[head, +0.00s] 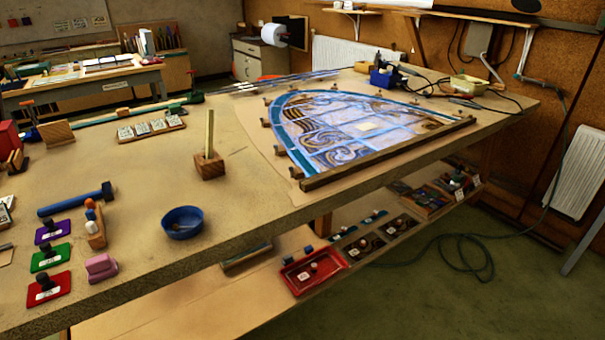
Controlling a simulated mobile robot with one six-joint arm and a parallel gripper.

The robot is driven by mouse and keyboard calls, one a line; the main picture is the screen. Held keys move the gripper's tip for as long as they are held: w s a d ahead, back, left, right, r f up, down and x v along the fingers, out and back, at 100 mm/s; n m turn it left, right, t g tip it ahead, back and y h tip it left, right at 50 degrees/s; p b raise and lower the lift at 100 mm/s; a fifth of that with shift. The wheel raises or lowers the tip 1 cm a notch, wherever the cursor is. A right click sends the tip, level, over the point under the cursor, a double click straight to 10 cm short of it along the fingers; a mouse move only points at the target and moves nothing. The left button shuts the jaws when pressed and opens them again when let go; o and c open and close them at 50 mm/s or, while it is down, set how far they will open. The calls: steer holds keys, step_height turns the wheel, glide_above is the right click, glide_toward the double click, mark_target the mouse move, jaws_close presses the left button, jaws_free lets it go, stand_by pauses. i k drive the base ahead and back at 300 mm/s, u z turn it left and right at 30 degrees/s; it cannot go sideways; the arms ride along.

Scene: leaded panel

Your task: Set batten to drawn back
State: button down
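A long brown wooden batten (390,153) lies along the straight front edge of the leaded panel (345,125) on the workbench. It runs from near the bench's front edge up to the right, and seems to lie against or very close to the panel; any narrow gap is too small to tell. The panel is arched, with a teal border and blue, white and brown glass. Small wooden blocks stand around its curved edge. My gripper is not in view.
On the bench (130,255) are a wooden block with an upright stick (209,160), a blue bowl (183,222), a blue mallet (77,200) and coloured cards with knobs (48,257). Cables and tools lie at the far right. A lower shelf holds a red tray (314,270).

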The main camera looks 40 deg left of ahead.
mark_target(309, 184)
steer(key=z, duration=0.95)
steer(key=k, duration=0.15)
steer(key=u, duration=3.05)
steer(key=i, duration=0.5)
steer(key=u, duration=0.05)
